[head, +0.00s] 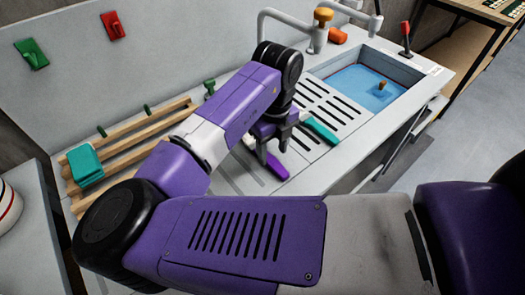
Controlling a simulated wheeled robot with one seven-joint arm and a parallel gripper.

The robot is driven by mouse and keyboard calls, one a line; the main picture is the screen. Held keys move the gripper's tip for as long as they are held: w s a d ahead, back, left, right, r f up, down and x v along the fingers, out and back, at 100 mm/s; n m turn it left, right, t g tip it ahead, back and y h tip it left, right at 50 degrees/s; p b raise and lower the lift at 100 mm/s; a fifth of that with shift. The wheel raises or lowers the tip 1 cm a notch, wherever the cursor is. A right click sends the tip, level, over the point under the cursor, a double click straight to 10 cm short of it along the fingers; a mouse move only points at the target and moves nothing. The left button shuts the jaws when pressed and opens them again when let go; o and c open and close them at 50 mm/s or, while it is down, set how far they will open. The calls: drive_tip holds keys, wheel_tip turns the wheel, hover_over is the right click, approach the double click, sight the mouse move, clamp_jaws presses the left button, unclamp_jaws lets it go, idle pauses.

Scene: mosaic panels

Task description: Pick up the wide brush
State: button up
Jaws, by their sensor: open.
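My gripper (273,154) is over the light counter, its dark fingers pointing down and apart. A bright purple piece (274,169) lies on the counter just below and beside the fingertips; I cannot tell whether they touch it. A teal flat tool (321,131) lies on the counter just right of the gripper, partly hidden by it. Either could be a brush; I cannot tell which is the wide brush. Nothing is seen held between the fingers.
A slotted drain board (333,107) and a sink with blue water (367,86) are to the right, with taps behind. A wooden rack (130,140) carries a teal block (85,164) at left. Red (32,53) and green tools hang on the wall. My arm covers the front.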

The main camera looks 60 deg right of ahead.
sight(272, 161)
drive_tip(key=shift+f, duration=1.55)
drive_tip(key=shift+c, duration=0.2)
clamp_jaws()
drive_tip(key=shift+r, duration=0.2)
